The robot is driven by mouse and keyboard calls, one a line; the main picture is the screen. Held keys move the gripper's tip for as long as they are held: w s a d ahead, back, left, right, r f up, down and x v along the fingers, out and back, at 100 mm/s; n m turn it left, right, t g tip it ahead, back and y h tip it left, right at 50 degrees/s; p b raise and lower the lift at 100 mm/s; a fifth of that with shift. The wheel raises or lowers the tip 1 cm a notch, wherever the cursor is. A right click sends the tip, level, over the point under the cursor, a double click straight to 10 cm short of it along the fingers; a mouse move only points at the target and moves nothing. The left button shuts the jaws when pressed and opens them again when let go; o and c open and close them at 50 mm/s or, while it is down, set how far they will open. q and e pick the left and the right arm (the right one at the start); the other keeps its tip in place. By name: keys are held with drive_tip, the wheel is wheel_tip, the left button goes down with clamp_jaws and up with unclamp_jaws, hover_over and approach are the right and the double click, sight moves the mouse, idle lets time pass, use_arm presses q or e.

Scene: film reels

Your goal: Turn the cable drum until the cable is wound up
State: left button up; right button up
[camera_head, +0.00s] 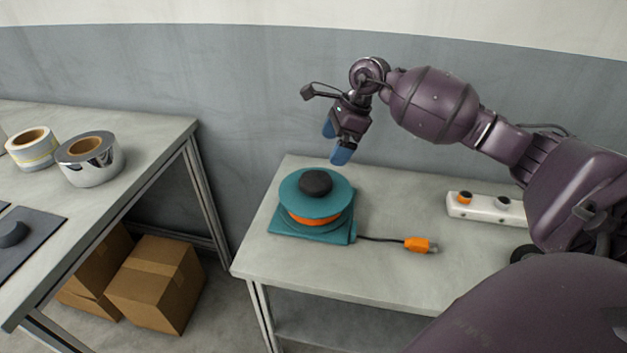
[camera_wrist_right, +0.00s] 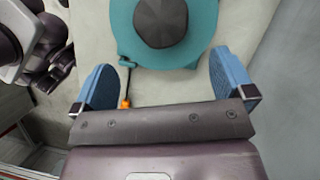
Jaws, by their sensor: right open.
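The teal cable drum (camera_head: 315,194) lies flat on its teal base on the table, with a dark knob (camera_head: 316,182) on top. Orange cable shows wound under its upper disc. A dark lead runs right from the base to an orange plug (camera_head: 421,245) lying on the table. My right gripper (camera_head: 336,143) has blue fingertips and is above and behind the drum, apart from it. In the right wrist view the blue fingers (camera_wrist_right: 165,78) are spread with nothing between them, and the knob (camera_wrist_right: 160,22) is beyond them. My left gripper is not in view.
A white strip with knobs (camera_head: 485,207) lies at the table's right. A second table on the left holds tape rolls (camera_head: 90,158) and a dark mat (camera_head: 28,236). Cardboard boxes (camera_head: 157,284) stand on the floor below. The grey wall is close behind the drum table.

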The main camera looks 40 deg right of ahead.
sight(316, 179)
drive_tip(key=b+x, duration=0.1)
drive_tip(key=x, duration=0.8)
drive_tip(key=shift+f, duration=0.2)
drive_tip(key=shift+w+a+f, duration=0.15)
drive_tip(key=shift+w+f, duration=0.05)
drive_tip(key=shift+f, duration=0.35)
